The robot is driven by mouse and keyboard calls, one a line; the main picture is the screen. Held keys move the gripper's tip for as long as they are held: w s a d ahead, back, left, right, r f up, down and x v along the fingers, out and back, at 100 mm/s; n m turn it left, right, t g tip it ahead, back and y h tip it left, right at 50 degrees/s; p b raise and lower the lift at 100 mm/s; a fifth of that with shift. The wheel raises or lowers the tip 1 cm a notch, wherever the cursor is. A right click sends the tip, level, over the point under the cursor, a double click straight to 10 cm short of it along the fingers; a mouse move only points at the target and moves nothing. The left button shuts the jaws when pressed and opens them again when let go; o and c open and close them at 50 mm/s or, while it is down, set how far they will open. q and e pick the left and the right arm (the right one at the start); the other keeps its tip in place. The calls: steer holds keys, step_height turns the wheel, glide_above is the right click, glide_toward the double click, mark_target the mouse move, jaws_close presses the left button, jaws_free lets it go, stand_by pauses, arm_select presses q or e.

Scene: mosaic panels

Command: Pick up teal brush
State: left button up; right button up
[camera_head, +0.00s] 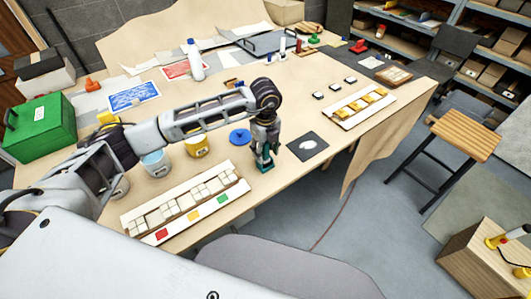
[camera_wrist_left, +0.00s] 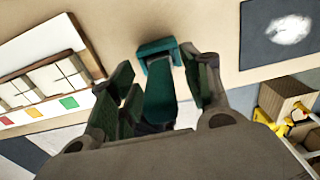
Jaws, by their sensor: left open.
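The teal brush (camera_head: 265,166) is at the front edge of the table, directly under my left gripper (camera_head: 264,150), which points down at it and hides much of it. In the left wrist view the teal brush (camera_wrist_left: 158,97) lies between the fingers of my left gripper (camera_wrist_left: 157,80), its wider end reaching past the fingertips. The fingers stand open on either side of it, and I see gaps beside the brush. Whether one finger touches it I cannot tell. My right gripper is not in view.
A dark square sheet with a white patch (camera_head: 302,145) lies right of the brush. A tile panel with coloured squares (camera_head: 180,207) lies to the left. The table edge is close.

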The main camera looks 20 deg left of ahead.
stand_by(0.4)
arm_select(q)
steer(key=shift+c, duration=0.6)
steer(key=c, duration=0.9)
steer(key=shift+c, duration=0.2)
step_height(320, 180, up, 9)
steer(key=shift+f+b, duration=0.1)
steer(key=shift+b, duration=0.65)
steer(key=shift+r, duration=0.55)
